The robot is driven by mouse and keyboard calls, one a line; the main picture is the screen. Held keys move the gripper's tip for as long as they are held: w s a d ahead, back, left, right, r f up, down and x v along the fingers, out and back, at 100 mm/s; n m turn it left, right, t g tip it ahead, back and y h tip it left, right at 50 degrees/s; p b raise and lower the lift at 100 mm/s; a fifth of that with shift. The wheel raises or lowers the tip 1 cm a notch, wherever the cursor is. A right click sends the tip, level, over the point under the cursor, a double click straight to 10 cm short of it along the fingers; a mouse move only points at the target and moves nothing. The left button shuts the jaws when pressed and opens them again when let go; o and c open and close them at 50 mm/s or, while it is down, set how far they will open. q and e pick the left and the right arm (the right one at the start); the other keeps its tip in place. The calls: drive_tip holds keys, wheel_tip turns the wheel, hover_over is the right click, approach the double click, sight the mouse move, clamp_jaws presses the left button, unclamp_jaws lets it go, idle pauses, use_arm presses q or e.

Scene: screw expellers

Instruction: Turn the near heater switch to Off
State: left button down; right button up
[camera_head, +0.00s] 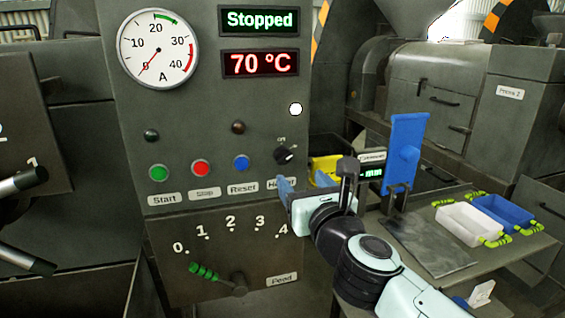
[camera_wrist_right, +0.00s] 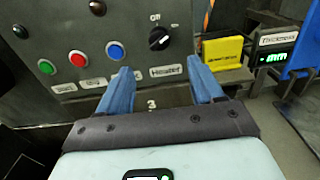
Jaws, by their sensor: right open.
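The heater switch (camera_head: 284,156) is a small black knob on the dark panel, above the "Heater" label. In the wrist view the knob (camera_wrist_right: 159,38) has "Off" printed above it and a second mark to its upper right. Its pointer looks tilted toward the upper right. My right gripper (camera_head: 304,183) is open and empty, below and in front of the knob and apart from it. In the wrist view its two blue fingers (camera_wrist_right: 160,74) point toward the panel, with the knob just beyond the gap. A finger partly covers the "Heater" label in the head view. My left gripper is not in view.
Green (camera_head: 159,173), red (camera_head: 201,168) and blue (camera_head: 241,163) buttons sit left of the knob. Below is a feed lever (camera_head: 204,272). The display reads "Stopped" (camera_head: 259,20).

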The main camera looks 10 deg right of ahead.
sight(285, 160)
drive_tip(key=w+p, duration=0.1)
drive_tip(key=w, duration=0.4)
drive_tip(key=w+p, duration=0.1)
drive_tip(key=w, duration=0.4)
drive_tip(key=shift+w+a, duration=0.2)
drive_tip(key=shift+w, duration=0.05)
drive_tip(key=c, duration=1)
